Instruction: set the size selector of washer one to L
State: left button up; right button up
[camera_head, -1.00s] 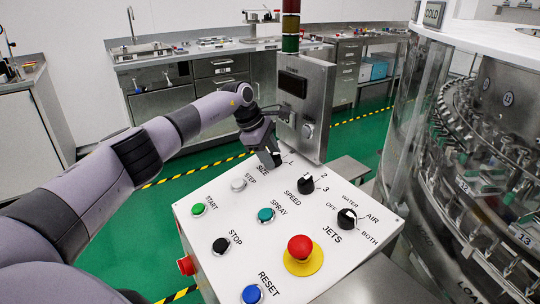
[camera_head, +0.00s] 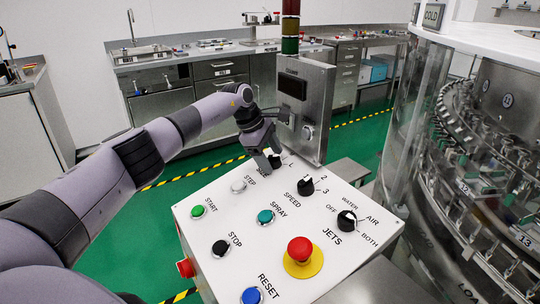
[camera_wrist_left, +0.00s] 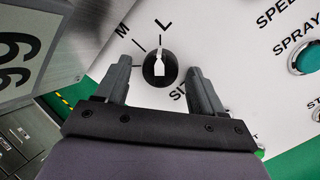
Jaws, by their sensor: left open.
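The size selector is a black knob (camera_wrist_left: 160,69) with a white pointer on the white control panel (camera_head: 330,205). In the left wrist view its pointer aims up at the L mark, and M is to the upper left. In the head view the knob (camera_head: 275,161) is partly hidden by the gripper. My left gripper (camera_wrist_left: 158,66) is open, with one finger on each side of the knob and a visible gap to it. In the head view the left gripper (camera_head: 267,158) is at the panel's far edge. My right gripper is not in view.
The speed knob (camera_head: 306,185), jets knob (camera_head: 347,219), step button (camera_head: 238,186) and red emergency button (camera_head: 300,249) are on the same panel. A steel box (camera_head: 304,105) stands just behind it. The glass-walled rotary washer (camera_head: 480,170) is at the right.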

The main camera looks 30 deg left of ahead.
pick_arm(q)
jog(key=v, duration=0.7)
jog(key=shift+r, duration=0.1)
dwell(0.4)
